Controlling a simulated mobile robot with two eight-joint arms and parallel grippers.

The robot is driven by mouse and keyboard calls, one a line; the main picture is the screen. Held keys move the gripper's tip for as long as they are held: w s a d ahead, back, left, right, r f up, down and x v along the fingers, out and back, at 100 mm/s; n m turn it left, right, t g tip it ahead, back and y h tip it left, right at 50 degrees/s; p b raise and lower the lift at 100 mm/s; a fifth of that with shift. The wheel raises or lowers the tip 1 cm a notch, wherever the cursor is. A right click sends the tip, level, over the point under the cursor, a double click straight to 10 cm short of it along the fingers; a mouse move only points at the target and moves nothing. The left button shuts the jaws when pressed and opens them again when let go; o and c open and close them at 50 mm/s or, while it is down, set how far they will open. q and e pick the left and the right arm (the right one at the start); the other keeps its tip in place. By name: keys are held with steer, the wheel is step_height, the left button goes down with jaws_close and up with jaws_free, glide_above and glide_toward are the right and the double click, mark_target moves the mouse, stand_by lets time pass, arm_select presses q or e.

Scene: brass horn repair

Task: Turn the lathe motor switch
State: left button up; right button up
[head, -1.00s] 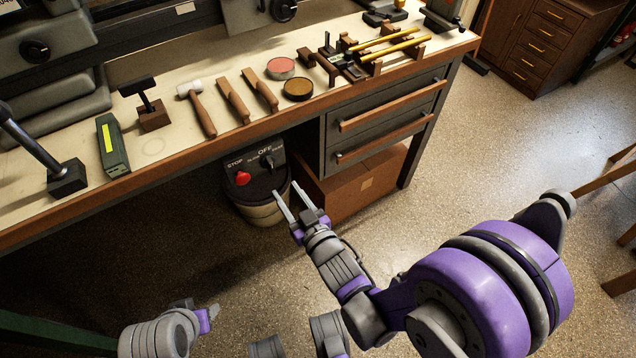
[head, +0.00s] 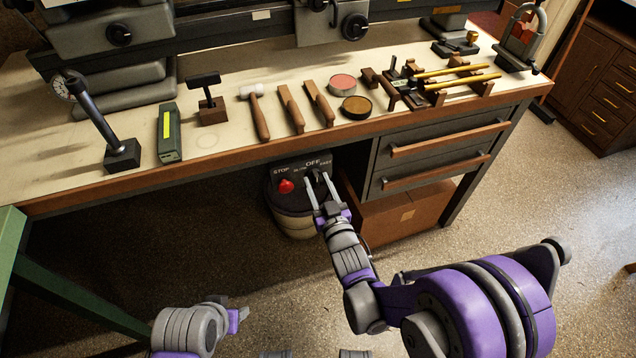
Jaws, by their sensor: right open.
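The lathe motor switch panel (head: 300,168) is a dark plate under the bench's front edge. It carries a red stop button (head: 286,186) and the labels STOP and OFF, with smaller lettering beside OFF. The dark switch knob (head: 316,175) sits below the word OFF and is partly hidden by my fingers. My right gripper (head: 318,182) is open, its two fingertips in front of the panel on either side of the knob. I cannot tell whether they touch it. My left gripper (head: 240,314) is low at the bottom left, far from the switch; its jaws are unclear.
A bucket (head: 294,222) stands below the panel, and a cardboard box (head: 405,210) stands right of it under the drawers (head: 440,150). A green leg (head: 75,285) stands at left.

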steer(key=shift+w, duration=0.15)
jaws_close()
steer(key=shift+n, duration=0.3)
steer(key=n+p, duration=0.1)
steer(key=n, duration=0.2)
steer(key=shift+a, duration=0.15)
steer(key=shift+a+n+p, duration=0.1)
steer(key=shift+n+p, duration=0.25)
steer(key=shift+n, duration=1.75)
steer(key=shift+f, duration=0.1)
jaws_free()
